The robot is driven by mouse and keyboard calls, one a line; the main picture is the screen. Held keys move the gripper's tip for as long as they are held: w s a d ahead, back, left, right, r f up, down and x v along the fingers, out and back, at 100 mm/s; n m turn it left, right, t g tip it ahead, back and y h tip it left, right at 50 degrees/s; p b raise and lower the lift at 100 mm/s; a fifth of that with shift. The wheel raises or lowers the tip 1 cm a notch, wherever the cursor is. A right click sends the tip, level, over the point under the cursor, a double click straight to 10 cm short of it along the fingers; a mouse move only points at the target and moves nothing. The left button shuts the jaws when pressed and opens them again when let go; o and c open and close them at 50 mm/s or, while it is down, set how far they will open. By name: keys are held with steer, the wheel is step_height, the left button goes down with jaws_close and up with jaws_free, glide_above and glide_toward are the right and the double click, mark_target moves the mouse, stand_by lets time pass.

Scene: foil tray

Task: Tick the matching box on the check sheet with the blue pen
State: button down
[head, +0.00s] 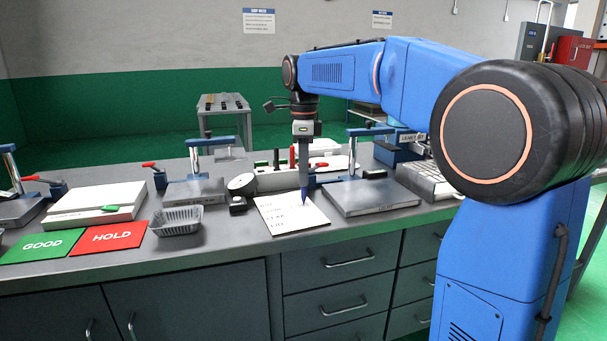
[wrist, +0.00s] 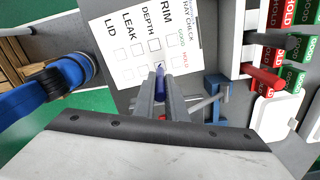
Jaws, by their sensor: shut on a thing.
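My gripper (head: 303,160) is shut on the blue pen (head: 303,181), which points down over the check sheet (head: 283,214). In the wrist view the pen (wrist: 160,76) shows between the two fingers (wrist: 161,92). The sheet (wrist: 119,62) has rows RIM, DEPTH, LEAK and LID, with a GOOD and a HOLD column of boxes. The pen tip appears near the HOLD-side boxes, around the DEPTH row. I cannot tell whether it touches the paper. The foil tray (head: 166,224) stands empty-looking on the bench, left of the sheet.
A green GOOD mat (head: 22,253) and red HOLD mat (head: 85,244) lie at the left. A grey plate with a clamp (head: 372,199) is close on the right.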

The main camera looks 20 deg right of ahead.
steer(key=shift+w+d+f, duration=0.1)
steer(key=shift+w+d, duration=0.05)
steer(key=shift+w, duration=0.15)
stand_by(0.9)
steer(key=shift+r, duration=3)
steer(key=shift+w+r, duration=0.1)
